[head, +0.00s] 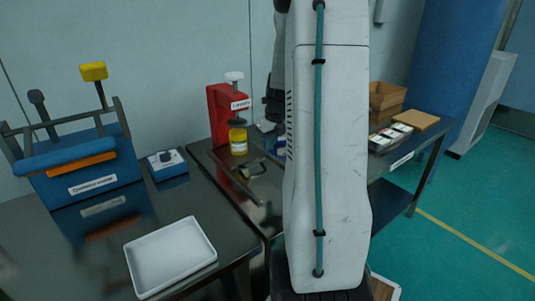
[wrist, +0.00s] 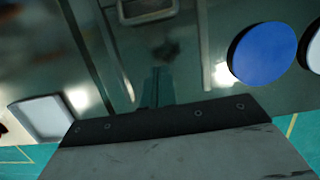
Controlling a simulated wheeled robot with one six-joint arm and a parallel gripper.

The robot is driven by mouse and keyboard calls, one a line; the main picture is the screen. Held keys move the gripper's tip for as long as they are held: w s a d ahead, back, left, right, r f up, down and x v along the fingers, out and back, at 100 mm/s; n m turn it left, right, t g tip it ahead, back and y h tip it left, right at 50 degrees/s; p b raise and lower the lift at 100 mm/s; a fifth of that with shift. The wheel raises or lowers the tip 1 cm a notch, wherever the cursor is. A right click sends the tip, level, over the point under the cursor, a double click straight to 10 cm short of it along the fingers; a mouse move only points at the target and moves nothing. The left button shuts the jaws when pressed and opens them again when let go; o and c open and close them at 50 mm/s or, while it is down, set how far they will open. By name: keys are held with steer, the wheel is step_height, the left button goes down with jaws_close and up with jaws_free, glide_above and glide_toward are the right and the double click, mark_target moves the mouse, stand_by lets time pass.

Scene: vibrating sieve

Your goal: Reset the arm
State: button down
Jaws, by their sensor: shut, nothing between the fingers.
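My arm stands upright in the middle of the head view, a pale link with a teal cable, and hides part of the bench behind it. My gripper (wrist: 156,88) seems to be the narrow dark shape beyond the dark bolted edge in the wrist view. It is shut and empty, apart from the objects in view. In the head view the fingers are hidden or cannot be made out.
A blue machine (head: 88,170), small blue box (head: 167,164) and white tray (head: 170,257) stand on the left bench. A red stand (head: 222,115) with a yellow jar (head: 238,142) is behind. Cardboard boxes (head: 386,100) are right. The wrist view shows a blue disc (wrist: 262,53).

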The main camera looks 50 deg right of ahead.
steer(key=shift+v, duration=0.8)
steer(key=shift+f, duration=0.1)
